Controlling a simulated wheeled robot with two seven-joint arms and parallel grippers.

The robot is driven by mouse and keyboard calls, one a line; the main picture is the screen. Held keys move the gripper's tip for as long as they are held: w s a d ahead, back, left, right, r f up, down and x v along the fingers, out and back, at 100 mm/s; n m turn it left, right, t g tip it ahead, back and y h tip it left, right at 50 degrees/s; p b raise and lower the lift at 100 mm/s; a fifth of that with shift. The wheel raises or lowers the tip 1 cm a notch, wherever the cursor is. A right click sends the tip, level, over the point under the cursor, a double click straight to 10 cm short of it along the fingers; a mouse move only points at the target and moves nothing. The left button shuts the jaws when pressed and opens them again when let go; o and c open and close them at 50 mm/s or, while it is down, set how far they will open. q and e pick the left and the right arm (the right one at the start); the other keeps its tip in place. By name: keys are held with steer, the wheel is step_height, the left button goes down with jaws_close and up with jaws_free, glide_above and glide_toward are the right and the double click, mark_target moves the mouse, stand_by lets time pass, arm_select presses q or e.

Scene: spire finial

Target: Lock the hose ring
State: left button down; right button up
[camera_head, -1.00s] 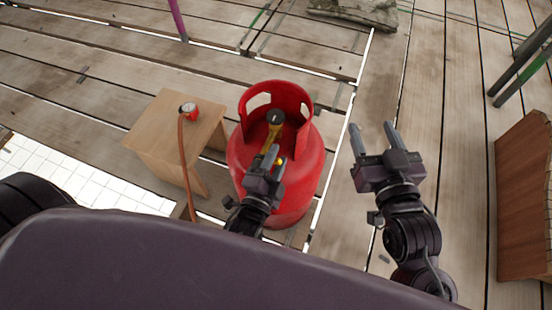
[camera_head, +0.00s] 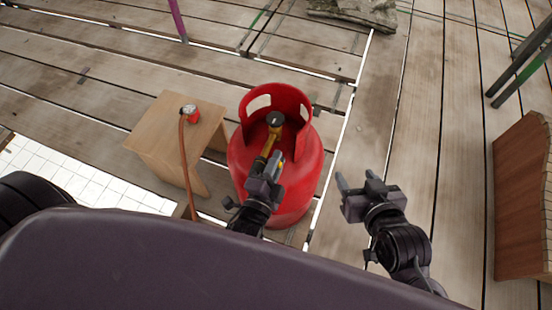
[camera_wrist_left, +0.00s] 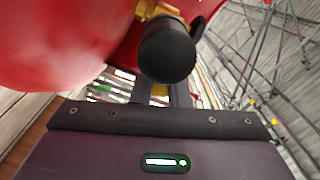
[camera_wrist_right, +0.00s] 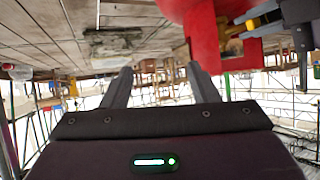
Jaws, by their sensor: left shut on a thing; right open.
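A red gas cylinder (camera_head: 277,190) stands upright with a red collar around its top. A brass valve with a dark round knob (camera_head: 275,119) sits inside the collar; the knob is large in the left wrist view (camera_wrist_left: 167,55). My left gripper (camera_head: 268,160) is shut on the brass fitting of the valve, reaching in through the collar's gap; the grip itself is partly hidden. A red regulator (camera_head: 190,113) with an orange-brown hose (camera_head: 184,155) lies on a small wooden table, away from both grippers. My right gripper (camera_head: 356,180) is open and empty, right of the cylinder.
The small wooden table (camera_head: 160,125) stands left of the cylinder. A brown wooden box (camera_head: 522,200) is at the far right, and a grey slab (camera_head: 355,12) lies at the back. The plank floor right of the cylinder is clear around my right gripper.

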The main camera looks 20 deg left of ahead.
arm_select(q)
steer(key=shift+d+f+m+p, duration=0.1)
steer(key=shift+m+p, duration=0.4)
steer(key=shift+p, duration=0.2)
steer(key=shift+f+m+p, duration=0.2)
steer(key=shift+m+p, duration=0.4)
steer(key=shift+p, duration=0.1)
steer(key=m+p, duration=0.1)
steer(key=f+m+p, duration=0.1)
steer(key=m+p, duration=0.1)
steer(key=f+m+p, duration=0.1)
steer(key=m, duration=0.2)
steer(key=shift+f+p, duration=0.1)
steer(key=shift+p, duration=0.2)
steer(key=shift+a+f+m+p, duration=0.25)
steer(key=shift+f+m+p, duration=0.1)
steer(key=shift+m, duration=0.45)
steer(key=shift+a+f+m+p, duration=0.2)
steer(key=shift+f+m+p, duration=0.05)
steer(key=shift+m, duration=0.55)
steer(key=shift+a+f+m+p, duration=0.15)
steer(key=shift+f+m+p, duration=0.1)
steer(key=shift+m, duration=0.55)
arm_select(e)
steer(key=s+d+f+m+g+h, duration=0.1)
steer(key=s+d+f+g+h, duration=0.4)
steer(key=s+d+f+g, duration=0.4)
steer(key=shift+s+d+f+m+g, duration=0.2)
steer(key=shift+s+d+m+g, duration=0.1)
steer(key=shift+s+d, duration=0.2)
